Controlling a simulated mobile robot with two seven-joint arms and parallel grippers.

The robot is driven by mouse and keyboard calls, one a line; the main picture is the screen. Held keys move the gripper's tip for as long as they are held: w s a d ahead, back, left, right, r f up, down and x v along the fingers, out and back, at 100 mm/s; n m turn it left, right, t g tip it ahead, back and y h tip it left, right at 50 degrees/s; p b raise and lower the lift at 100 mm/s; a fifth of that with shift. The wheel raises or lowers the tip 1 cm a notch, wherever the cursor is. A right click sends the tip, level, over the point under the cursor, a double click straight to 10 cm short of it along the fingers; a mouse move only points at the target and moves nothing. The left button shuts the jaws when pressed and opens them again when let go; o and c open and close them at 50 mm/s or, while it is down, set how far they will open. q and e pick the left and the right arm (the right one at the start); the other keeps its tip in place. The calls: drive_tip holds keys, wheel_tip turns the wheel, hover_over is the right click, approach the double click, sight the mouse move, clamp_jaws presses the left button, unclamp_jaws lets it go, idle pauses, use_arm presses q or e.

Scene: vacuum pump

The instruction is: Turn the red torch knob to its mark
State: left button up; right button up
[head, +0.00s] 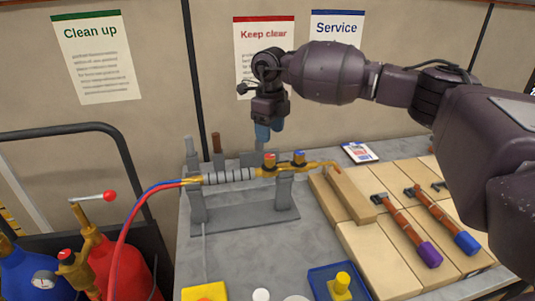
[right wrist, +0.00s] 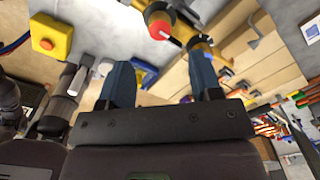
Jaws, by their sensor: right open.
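The torch (head: 230,176) lies level on a grey stand, with red and blue hoses entering at its left end. Its red knob (head: 269,159) sits on top of the brass body, left of the blue knob (head: 299,156). My right gripper (head: 269,132) points down just above the red knob and seems apart from it. In the right wrist view the red knob (right wrist: 162,29) shows beyond the open, empty fingers (right wrist: 161,76), with a pale line beside it. I cannot make out the mark clearly. My left gripper is not in view.
The grey stand (head: 245,216) stands on a grey table. Wooden blocks (head: 385,255) with red-brown tools lie at the right. A blue tray (head: 318,275) and a yellow box with a red button (head: 205,293) are at the front. Gas cylinders (head: 135,270) stand at the left.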

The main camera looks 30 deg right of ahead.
sight(270, 156)
wheel_tip(270, 156, down, 9)
drive_tip(key=shift+w+r+p, duration=0.1)
drive_tip(key=shift+r+p, duration=0.05)
drive_tip(key=shift+p, duration=0.55)
drive_tip(key=c, duration=0.9)
